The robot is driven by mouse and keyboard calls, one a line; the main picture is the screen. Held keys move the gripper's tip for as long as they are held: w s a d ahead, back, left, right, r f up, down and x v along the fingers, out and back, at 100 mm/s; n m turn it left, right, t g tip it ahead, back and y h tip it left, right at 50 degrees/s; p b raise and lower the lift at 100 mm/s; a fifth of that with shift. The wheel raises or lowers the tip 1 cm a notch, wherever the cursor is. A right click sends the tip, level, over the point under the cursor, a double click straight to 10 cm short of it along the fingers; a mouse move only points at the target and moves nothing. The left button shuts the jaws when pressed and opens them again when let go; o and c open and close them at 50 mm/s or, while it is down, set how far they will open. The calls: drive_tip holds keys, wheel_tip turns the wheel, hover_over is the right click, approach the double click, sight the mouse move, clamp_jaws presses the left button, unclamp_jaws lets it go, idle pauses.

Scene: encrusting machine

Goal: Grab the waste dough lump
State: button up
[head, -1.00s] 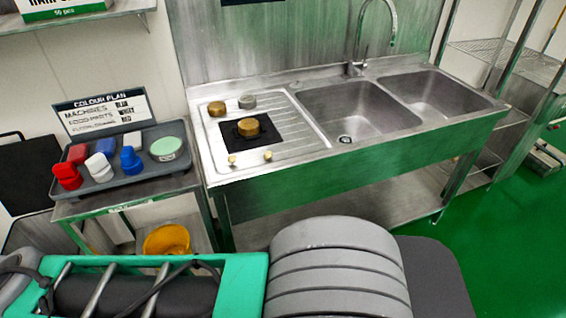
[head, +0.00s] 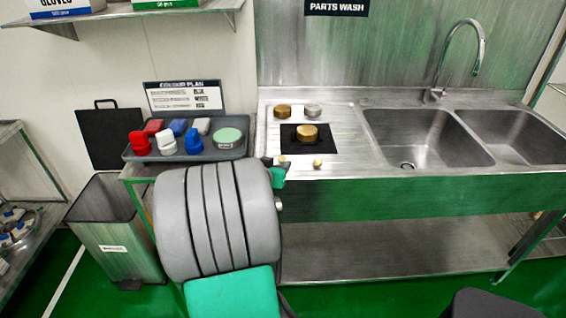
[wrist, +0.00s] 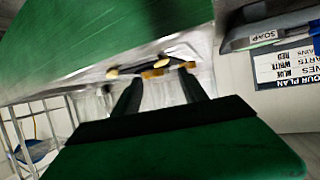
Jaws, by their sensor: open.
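Two small pale-yellow lumps, one at left (head: 282,158) and one at right (head: 317,163), lie near the front edge of the steel drainboard (head: 350,150). Which of them is the waste dough lump, if either, I cannot tell. In the wrist view, two pale lumps show beyond the fingers, at left (wrist: 112,72) and near the middle (wrist: 165,63), beside a brass-coloured part (wrist: 155,73). My gripper (wrist: 160,78) is open and empty, its dark fingers pointing toward them with a gap left. In the head view my arm hides most of the gripper.
A brass part (head: 307,132) stands on a black mat (head: 330,145); another brass part (head: 283,111) and a silver one (head: 313,109) stand behind. Two sink basins (head: 425,140) lie right. A grey tray (head: 160,155) holds brushes and a green-lidded tub (head: 229,137). A bin (head: 120,235) stands left.

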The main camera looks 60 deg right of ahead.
sight(282, 159)
drive_tip(key=x, duration=0.5)
drive_tip(key=p+x, duration=0.1)
drive_tip(key=x, duration=0.1)
drive_tip(key=shift+w+d+f, duration=0.15)
drive_tip(key=shift+w+f, duration=0.05)
drive_tip(key=shift+w, duration=0.1)
drive_tip(key=shift+c, duration=0.2)
clamp_jaws()
